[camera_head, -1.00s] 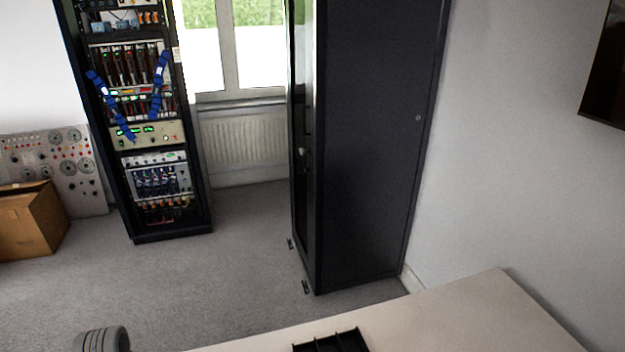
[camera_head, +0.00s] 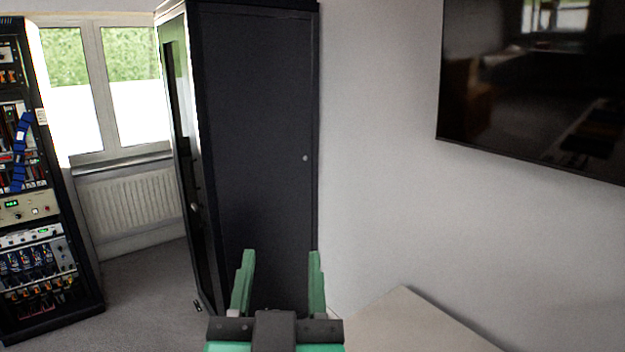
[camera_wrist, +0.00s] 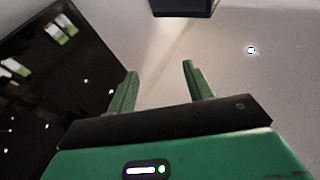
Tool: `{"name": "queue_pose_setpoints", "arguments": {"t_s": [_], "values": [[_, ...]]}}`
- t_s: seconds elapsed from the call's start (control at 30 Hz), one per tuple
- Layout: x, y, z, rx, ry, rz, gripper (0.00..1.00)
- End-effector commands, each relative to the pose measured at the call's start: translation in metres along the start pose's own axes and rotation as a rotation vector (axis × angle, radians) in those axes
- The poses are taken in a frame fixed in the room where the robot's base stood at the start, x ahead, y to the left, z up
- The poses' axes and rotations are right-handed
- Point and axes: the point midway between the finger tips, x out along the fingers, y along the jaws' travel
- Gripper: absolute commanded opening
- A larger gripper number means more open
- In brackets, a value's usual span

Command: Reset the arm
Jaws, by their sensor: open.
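My gripper (camera_head: 279,282) stands at the bottom middle of the head view, its two green fingers pointing up and apart, with nothing between them. Behind it in the picture is the tall black cabinet (camera_head: 255,150). In the wrist view my gripper (camera_wrist: 158,88) also shows with its fingers spread and empty, in front of a pale surface. The rest of my arm is below the head view's edge.
A dark wall screen (camera_head: 540,90) hangs at the right, and a dark glossy panel (camera_wrist: 60,75) fills the wrist view's left. A pale table (camera_head: 410,325) is at the lower right. An equipment rack (camera_head: 30,200) stands left, with grey floor (camera_head: 150,290) between it and the cabinet.

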Motion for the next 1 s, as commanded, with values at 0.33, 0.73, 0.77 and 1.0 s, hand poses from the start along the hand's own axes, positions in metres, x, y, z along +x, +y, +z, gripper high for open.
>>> {"name": "queue_pose_setpoints", "arguments": {"t_s": [0.33,0.73,0.77,1.0], "values": [[-0.05,0.022,-0.197,-0.069,0.312,0.02,0.52],[0.001,0.011,-0.358,-0.057,0.305,0.013,0.52],[0.003,0.01,-0.363,-0.056,0.305,0.013,0.52],[0.005,0.01,-0.37,-0.054,0.304,0.013,0.52]]}}
